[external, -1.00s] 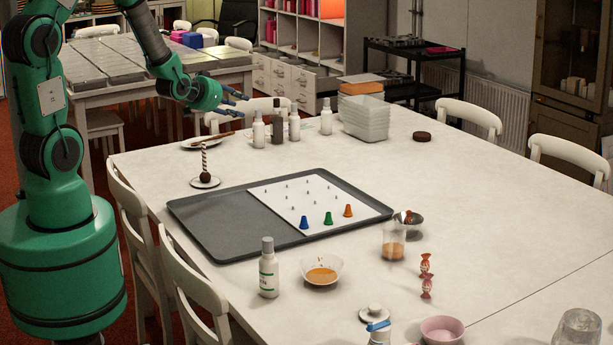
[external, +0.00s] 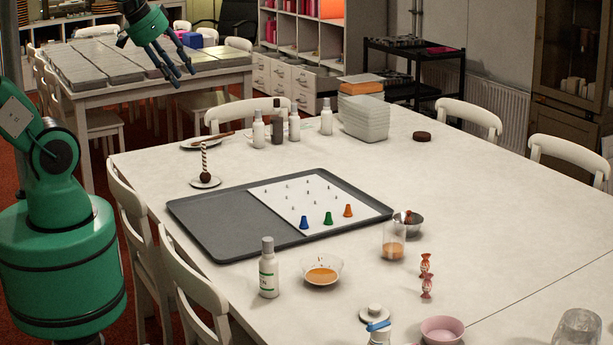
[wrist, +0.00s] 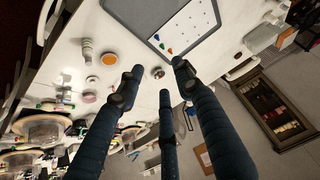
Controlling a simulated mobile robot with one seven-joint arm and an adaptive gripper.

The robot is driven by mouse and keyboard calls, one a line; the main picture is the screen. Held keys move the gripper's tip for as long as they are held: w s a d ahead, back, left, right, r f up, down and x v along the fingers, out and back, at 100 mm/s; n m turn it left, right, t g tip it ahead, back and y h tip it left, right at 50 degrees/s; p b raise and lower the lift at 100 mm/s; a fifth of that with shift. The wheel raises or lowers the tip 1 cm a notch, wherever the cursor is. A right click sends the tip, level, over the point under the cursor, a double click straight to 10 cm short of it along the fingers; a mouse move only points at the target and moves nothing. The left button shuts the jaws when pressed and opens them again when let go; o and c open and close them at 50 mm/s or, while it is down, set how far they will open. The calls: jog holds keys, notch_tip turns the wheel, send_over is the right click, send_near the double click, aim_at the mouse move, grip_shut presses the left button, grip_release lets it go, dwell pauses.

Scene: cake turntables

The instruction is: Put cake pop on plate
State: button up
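A brown ball on an upright striped stick, which looks like the cake pop (external: 205,161), stands on a small white plate (external: 214,184) left of the tray in the external view. A larger white plate (external: 188,146) farther back bears a long brown item. My gripper (external: 178,72) is raised high at the upper left, well apart from the cake pop, in front of the far table. Its dark fingers are spread and empty, as the wrist view (wrist: 160,78) also shows. I cannot make out the cake pop in the wrist view.
A grey tray (external: 215,220) holds a white board (external: 285,203) with small coloured cones. Bottles (external: 268,268), a bowl of orange liquid (external: 322,271), a glass (external: 393,242) and stacked white containers (external: 367,118) stand around it. The table's right side is mostly clear. Chairs line the edges.

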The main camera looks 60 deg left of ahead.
jog(key=shift+g, duration=0.4)
jog(key=s, duration=0.2)
jog(key=s+d, duration=0.1)
jog(key=s, duration=0.2)
jog(key=shift+s+d+r, duration=0.3)
jog(key=shift+s, duration=0.05)
dwell(0.5)
